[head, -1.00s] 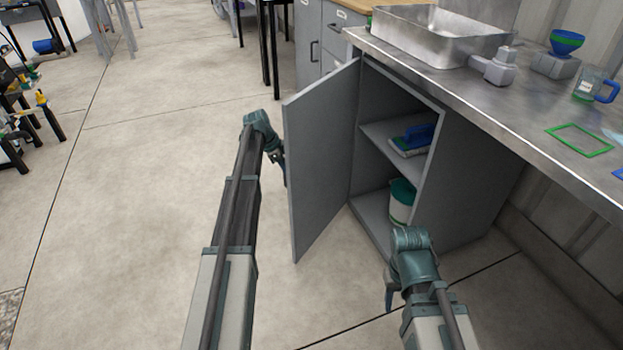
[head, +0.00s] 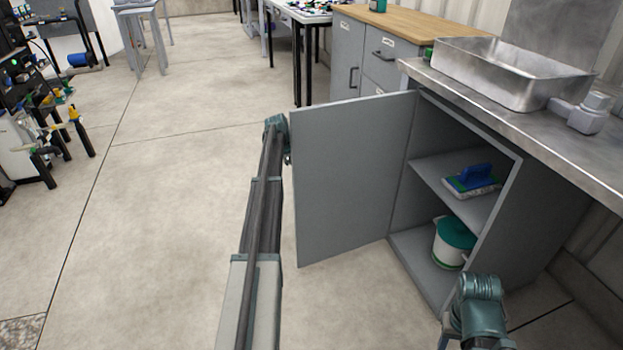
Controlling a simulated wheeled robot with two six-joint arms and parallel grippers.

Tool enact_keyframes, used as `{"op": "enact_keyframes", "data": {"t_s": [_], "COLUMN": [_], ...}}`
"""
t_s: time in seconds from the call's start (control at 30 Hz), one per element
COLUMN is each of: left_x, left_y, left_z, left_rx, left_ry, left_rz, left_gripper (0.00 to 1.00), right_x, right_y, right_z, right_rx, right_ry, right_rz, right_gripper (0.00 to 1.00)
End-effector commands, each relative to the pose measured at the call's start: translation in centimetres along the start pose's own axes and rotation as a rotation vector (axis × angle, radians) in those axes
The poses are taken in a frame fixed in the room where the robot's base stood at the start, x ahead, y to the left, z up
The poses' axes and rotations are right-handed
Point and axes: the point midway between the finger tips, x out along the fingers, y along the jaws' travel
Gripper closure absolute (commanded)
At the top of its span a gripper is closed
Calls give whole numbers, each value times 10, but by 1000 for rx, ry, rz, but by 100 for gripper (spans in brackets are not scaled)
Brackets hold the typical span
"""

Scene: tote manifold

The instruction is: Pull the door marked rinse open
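The grey cabinet door (head: 350,180) stands swung wide open on the cabinet (head: 555,205) under the steel counter. Its inner face shows and no marking can be read on it. My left arm reaches to the door's outer free edge; the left gripper's wrist shows there, but its fingers are hidden behind the door. My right arm's wrist is low in front of the cabinet opening, at the bottom right. The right fingers are mostly hidden, so their state does not show.
Inside the cabinet are a blue-handled brush (head: 473,180) on the shelf and a white tub with a green lid (head: 453,243) below. A steel sink (head: 510,75) sits on the counter (head: 600,150). Grey drawers (head: 378,65) stand behind. The floor left of the door is clear.

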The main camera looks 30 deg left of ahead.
Motion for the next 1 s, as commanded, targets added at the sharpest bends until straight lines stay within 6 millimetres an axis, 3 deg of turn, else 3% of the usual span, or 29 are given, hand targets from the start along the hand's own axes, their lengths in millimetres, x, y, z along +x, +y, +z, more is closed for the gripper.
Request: {"op": "enact_keyframes", "data": {"t_s": [0.37, 0.4, 0.47, 0.8, 1.0], "left_x": [-1, -1, -1, -2, -12], "left_y": [0, 0, 0, 0, 0], "left_z": [3, 3, 3, 2, 1], "left_rx": [0, 0, 0, 1, 0], "left_ry": [-4, -4, -4, -2, -1], "left_rz": [1, 1, 1, 0, 0], "left_gripper": [100, 79, 70, 70, 70], "right_x": [0, 0, 0, -1, -11], "right_y": [0, 0, 0, 0, 1], "right_z": [0, 0, 0, 0, 1], "right_rx": [0, 0, 0, 0, 0], "right_ry": [0, 0, 0, 0, 0], "right_rz": [0, 0, 0, 0, 1], "right_gripper": [50, 50, 50, 50, 50]}}
